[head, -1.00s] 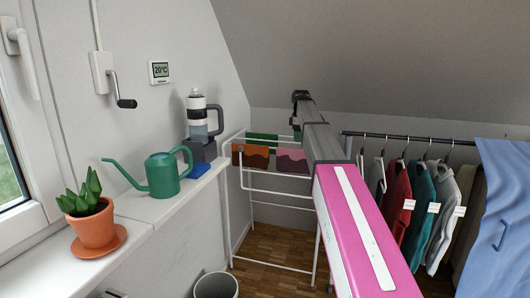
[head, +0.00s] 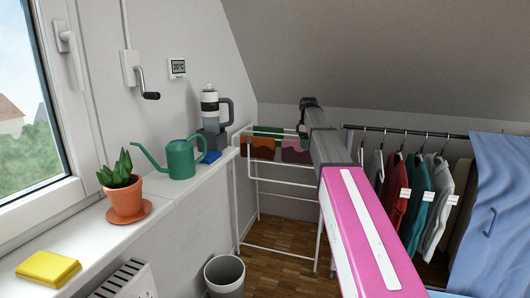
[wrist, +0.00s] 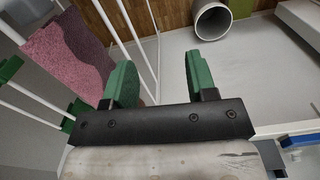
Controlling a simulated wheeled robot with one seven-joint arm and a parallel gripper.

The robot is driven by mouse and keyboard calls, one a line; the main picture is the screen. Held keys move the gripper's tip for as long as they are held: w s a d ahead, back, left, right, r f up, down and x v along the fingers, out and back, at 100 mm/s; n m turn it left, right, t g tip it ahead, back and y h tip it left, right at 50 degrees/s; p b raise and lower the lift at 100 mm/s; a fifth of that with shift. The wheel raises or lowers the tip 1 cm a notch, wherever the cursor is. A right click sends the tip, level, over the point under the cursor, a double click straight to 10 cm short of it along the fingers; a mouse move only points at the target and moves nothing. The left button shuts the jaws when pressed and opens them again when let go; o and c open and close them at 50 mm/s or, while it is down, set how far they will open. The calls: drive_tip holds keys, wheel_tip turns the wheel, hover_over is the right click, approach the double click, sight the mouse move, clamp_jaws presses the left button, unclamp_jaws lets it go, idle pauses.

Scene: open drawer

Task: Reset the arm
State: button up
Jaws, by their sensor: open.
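My arm, pink with a grey forearm, reaches forward in the head view toward the drying rack (head: 243,190). My gripper shows in the wrist view (wrist: 160,82) with two green fingers spread wide apart. It is open and nothing is between the fingers. In the head view the fingers are hidden behind the dark end of the arm. The wrist view shows the rack's white bars and a pink cloth (wrist: 75,60) just left of the gripper. No drawer can be made out.
A ledge (head: 180,190) on the left bears a potted plant (head: 124,198), a green watering can (head: 180,158), a yellow cloth (head: 48,268) and a grey and black appliance (head: 210,112). A bin (head: 224,275) stands on the floor. Hanging clothes (head: 415,190) and a blue cloth (head: 500,200) are right.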

drive_tip(key=s+f+m, duration=0.3)
drive_tip(key=s+f, duration=0.6)
drive_tip(key=f, duration=0.3)
drive_tip(key=s+f+m, duration=0.4)
drive_tip(key=s+f, duration=0.4)
drive_tip(key=f, duration=0.3)
drive_tip(key=s+f+m, duration=0.3)
drive_tip(key=s+f, duration=0.3)
drive_tip(key=s, duration=0.3)
drive_tip(key=s+f+m, duration=0.3)
drive_tip(key=s+f, duration=0.4)
drive_tip(key=s, duration=0.2)
drive_tip(key=shift+s, duration=0.3)
